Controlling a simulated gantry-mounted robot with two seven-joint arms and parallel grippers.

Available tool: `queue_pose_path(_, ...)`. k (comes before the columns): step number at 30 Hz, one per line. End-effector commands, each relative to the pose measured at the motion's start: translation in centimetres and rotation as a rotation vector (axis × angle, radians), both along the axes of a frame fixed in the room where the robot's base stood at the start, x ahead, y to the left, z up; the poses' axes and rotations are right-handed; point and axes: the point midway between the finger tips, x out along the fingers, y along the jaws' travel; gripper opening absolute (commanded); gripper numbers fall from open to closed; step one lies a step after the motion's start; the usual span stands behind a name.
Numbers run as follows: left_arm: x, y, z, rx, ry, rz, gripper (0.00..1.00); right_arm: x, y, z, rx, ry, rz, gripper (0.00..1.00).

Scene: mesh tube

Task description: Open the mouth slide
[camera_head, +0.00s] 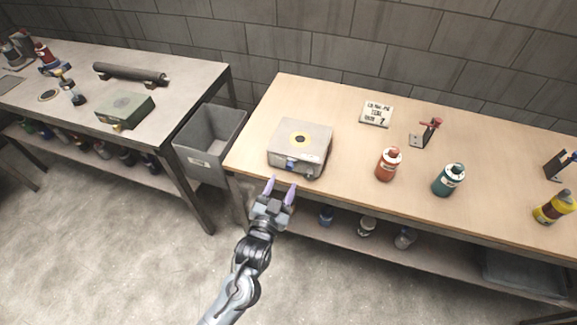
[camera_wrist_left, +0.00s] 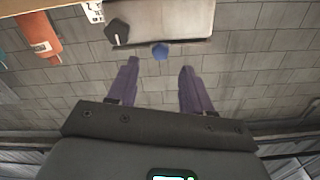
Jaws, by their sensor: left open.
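My left gripper (camera_head: 281,186) is open and empty, with purple fingers, just in front of the box. I cannot make out a separate mouth slide. My right gripper is not in view.
An orange bottle (camera_head: 388,164) and a teal bottle (camera_head: 449,180) stand right of the box. A sign (camera_head: 376,114) and a small red-topped stand (camera_head: 427,132) are behind. A grey bin (camera_head: 207,146) fills the gap to the left table (camera_head: 185,75).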

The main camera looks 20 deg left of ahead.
Motion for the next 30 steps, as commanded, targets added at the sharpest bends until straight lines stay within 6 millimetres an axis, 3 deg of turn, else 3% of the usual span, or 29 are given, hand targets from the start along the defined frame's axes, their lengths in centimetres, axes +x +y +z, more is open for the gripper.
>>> queue_pose_path(6, 3.7, 0.2, -0.1, -0.001, -0.002, 0.000, 0.50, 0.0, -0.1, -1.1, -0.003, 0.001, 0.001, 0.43)
queue_pose_path(13, 6.4, 0.3, -0.1, 0.000, -0.001, 0.001, 0.50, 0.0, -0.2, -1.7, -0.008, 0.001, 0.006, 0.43)
queue_pose_path(27, 7.4, 0.4, 0.0, -0.001, 0.000, 0.000, 0.50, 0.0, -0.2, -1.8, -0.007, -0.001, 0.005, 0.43)
queue_pose_path(30, 7.4, 0.4, 0.0, -0.001, 0.000, 0.000, 0.36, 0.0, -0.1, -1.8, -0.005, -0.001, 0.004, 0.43)
